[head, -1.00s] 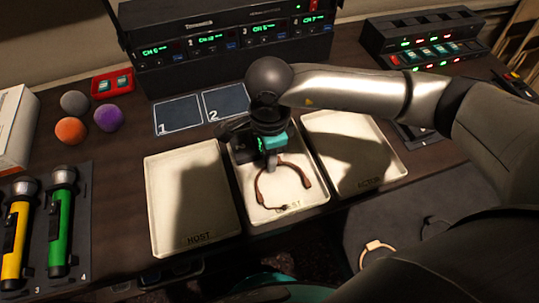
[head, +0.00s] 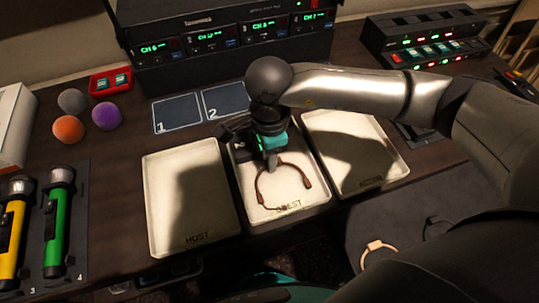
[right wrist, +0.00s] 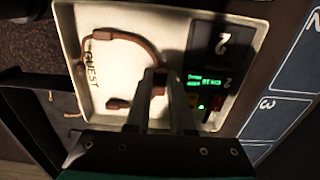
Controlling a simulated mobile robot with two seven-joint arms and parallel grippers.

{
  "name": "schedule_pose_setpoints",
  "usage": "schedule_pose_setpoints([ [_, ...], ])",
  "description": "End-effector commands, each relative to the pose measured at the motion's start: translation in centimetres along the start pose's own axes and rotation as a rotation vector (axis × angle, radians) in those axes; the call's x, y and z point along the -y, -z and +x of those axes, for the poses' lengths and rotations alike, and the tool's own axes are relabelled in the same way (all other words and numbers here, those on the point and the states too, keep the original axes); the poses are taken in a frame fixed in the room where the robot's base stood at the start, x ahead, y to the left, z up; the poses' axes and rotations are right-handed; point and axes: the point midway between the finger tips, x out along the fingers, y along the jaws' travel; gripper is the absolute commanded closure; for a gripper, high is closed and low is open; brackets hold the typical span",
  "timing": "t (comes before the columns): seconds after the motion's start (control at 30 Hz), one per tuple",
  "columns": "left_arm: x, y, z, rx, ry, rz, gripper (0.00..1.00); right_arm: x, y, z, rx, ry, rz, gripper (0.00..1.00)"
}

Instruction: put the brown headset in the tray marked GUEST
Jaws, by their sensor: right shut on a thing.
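The brown headset (head: 262,192) is in the middle tray, marked GUEST (head: 277,192). Its curved band lies over the tray floor, partly across the label. My right gripper (head: 271,164) is above this tray, pointing down, shut on the headset's far part. In the right wrist view the fingertips (right wrist: 158,80) close on the brown band (right wrist: 127,37), inside the tray walls (right wrist: 72,45). I cannot tell whether the headset rests fully on the floor. My left gripper is not in view.
A black pack numbered 2 (right wrist: 212,65) with a green display lies in the same tray. The HOST tray (head: 190,215) at left and the ACTOR tray (head: 375,165) at right look empty. A rack of receivers (head: 215,40) stands behind. A tan headset (head: 375,250) lies at lower right.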

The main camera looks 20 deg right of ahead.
Motion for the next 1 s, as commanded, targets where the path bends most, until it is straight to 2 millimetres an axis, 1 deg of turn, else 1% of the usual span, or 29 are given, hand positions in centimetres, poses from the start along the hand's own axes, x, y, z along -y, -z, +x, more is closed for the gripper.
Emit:
schedule_pose_setpoints([
  [0.23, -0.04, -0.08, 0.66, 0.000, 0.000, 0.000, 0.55, 0.00, 0.01, 0.62, 0.000, 0.000, 0.000, 1.00],
  [0.77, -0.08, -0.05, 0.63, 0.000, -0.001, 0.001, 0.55, 0.00, 0.01, 0.59, 0.000, 0.000, 0.000, 1.00],
  [0.8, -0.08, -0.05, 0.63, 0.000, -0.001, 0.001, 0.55, 0.00, 0.01, 0.59, 0.000, 0.000, 0.000, 0.74],
  [1.0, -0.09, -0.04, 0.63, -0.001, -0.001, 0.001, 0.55, 0.00, 0.00, 0.60, 0.000, 0.000, 0.000, 0.52],
])
